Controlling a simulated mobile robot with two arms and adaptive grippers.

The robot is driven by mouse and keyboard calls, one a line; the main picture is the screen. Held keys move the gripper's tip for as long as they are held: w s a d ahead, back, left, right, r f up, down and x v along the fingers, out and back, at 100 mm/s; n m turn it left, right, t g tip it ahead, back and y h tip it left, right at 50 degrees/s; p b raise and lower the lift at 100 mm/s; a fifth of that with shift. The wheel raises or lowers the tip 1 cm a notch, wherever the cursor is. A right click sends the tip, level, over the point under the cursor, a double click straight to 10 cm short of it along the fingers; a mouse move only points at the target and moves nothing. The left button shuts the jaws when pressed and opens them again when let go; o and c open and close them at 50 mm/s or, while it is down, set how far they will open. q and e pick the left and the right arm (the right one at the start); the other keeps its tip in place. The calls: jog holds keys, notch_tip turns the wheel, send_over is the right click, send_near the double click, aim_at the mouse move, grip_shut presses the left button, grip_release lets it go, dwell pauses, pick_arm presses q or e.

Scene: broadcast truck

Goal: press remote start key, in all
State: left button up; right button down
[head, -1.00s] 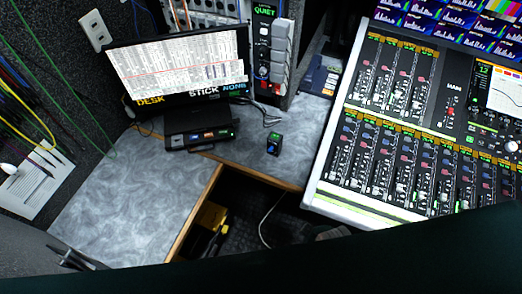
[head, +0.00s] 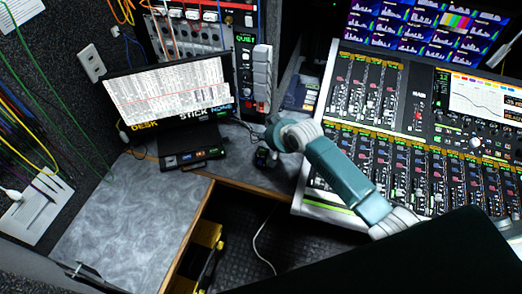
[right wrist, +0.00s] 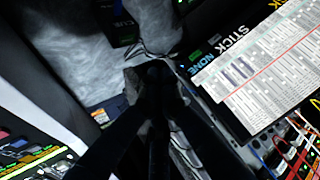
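A small black box (head: 263,157) with a lit face stands on the grey desk, partly hidden by my right gripper in the head view. A wider black key unit (head: 190,158) with small coloured keys sits below the monitor. I cannot read which key is the remote start. My right gripper (head: 268,134) is above the desk between the key unit and the mixing console. In the right wrist view its dark fingers (right wrist: 155,75) come together and look shut, with nothing seen between them. Part of what seems my left gripper (head: 82,269) shows at lower left.
The monitor (head: 170,88) stands behind the key unit. A rack panel with a QUIET sign (head: 245,65) rises behind my right gripper. The mixing console (head: 400,150) fills the right. Loose cables lie on the desk. The left desk surface (head: 130,215) is clear.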

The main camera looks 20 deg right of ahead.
aim_at(264, 151)
pick_arm(q)
jog(key=shift+s+a, duration=0.15)
jog(key=shift+s, duration=0.15)
pick_arm(e)
jog(key=shift+w+d+r, duration=0.15)
jog(key=shift+w+r, duration=0.3)
jog(key=shift+w, duration=0.1)
jog(key=shift+w+d+r, duration=0.15)
jog(key=shift+w+r, duration=0.3)
jog(key=shift+w, duration=0.05)
pick_arm(q)
jog(key=shift+w, duration=0.1)
